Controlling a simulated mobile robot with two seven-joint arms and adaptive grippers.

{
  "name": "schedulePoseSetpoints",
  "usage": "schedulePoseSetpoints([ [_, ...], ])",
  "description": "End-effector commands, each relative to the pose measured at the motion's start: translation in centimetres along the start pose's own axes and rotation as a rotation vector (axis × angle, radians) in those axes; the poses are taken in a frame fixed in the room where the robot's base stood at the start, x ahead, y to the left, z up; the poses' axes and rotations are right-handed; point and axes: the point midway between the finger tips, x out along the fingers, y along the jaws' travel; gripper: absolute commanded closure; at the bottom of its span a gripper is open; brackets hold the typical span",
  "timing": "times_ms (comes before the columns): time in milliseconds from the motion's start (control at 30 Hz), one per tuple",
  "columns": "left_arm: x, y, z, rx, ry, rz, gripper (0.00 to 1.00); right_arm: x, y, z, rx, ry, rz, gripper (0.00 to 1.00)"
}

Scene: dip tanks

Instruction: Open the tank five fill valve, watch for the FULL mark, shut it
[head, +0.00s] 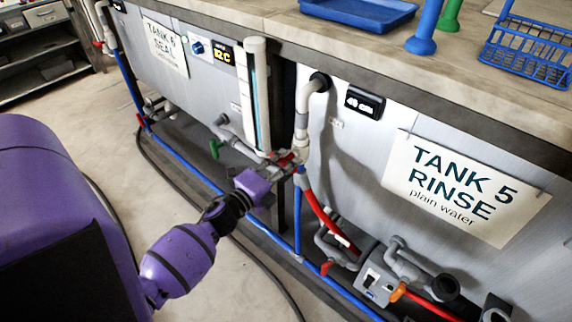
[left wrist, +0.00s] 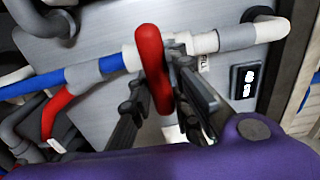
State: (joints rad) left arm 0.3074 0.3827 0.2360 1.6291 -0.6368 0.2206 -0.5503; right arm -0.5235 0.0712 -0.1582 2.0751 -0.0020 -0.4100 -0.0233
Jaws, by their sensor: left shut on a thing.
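The tank five fill valve has a red lever handle (left wrist: 152,70) on a pipe that is blue on one side and pale grey on the other. In the left wrist view the lever lies across the pipe. My left gripper (head: 283,170) is at this valve, its fingers on both sides of the lever and shut on it. The pale pipe (head: 305,100) bends into the tank front beside the "TANK 5 RINSE" sign (head: 465,188). A small dark display (head: 365,102) sits right of the pipe; its digits are hard to read. I cannot make out a FULL mark. My right gripper is out of view.
Tank 6, with its "SEAL" sign (head: 165,46), stands to the left. A green-handled valve (head: 215,149) and a vertical sight tube (head: 259,95) are close to my gripper. Red and orange handles and a grey pump box (head: 378,275) sit low right. A blue basket (head: 525,55) stands above.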

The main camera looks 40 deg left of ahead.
Motion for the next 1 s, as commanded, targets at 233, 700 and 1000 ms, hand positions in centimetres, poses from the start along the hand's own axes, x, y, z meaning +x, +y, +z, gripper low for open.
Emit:
schedulePoseSetpoints([
  [233,-0.08,0.18,0.02,0.022,-0.001,0.003,1.0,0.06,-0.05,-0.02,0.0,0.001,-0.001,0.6],
  [700,-0.06,0.14,0.02,0.023,0.0,0.002,0.64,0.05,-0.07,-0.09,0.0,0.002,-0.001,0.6],
  [1000,-0.18,0.09,0.01,0.02,0.0,0.001,0.64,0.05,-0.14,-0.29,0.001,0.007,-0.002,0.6],
])
